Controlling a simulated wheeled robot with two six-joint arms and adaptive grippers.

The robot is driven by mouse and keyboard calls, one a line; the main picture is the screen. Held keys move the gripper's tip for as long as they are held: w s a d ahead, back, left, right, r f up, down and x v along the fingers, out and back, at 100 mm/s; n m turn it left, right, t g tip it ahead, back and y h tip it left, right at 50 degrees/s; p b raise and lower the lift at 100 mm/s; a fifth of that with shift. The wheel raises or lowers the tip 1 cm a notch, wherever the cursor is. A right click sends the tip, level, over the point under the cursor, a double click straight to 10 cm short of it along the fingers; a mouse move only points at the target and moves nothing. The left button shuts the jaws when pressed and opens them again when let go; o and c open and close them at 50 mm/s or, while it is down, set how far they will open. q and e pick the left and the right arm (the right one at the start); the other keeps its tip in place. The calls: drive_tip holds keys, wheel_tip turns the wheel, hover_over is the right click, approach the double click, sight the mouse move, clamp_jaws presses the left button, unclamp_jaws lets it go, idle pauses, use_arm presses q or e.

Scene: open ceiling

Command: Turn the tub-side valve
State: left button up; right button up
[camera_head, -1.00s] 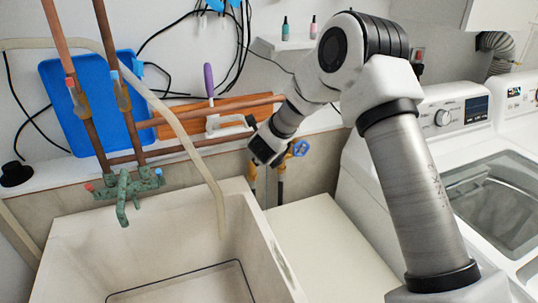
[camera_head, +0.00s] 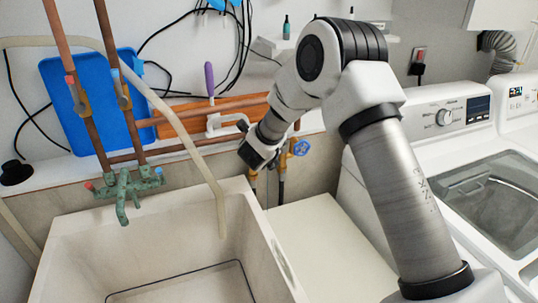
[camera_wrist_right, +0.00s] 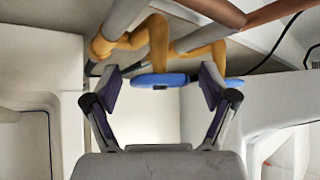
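Two brass valves stand side by side on pipes at the wall, right of the tub (camera_head: 170,270). The tub-side valve (camera_head: 253,179) is mostly hidden behind my right gripper (camera_head: 252,158) in the head view. A blue handle (camera_head: 301,147) shows on the valve to its right. In the right wrist view, the right gripper (camera_wrist_right: 160,78) is open and empty. Its fingers are spread either side of a blue handle (camera_wrist_right: 160,80) below the brass valve bodies (camera_wrist_right: 150,42). Whether they touch it I cannot tell. My left gripper is out of view.
Copper pipes (camera_head: 190,148) run along the wall above the tub. A green faucet (camera_head: 124,190) and a hanging hose (camera_head: 205,170) are at the left. A white washer (camera_head: 430,135) stands close on the right. A pale surface (camera_head: 325,250) beside the tub is clear.

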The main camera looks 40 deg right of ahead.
drive_tip(key=v, duration=1.2)
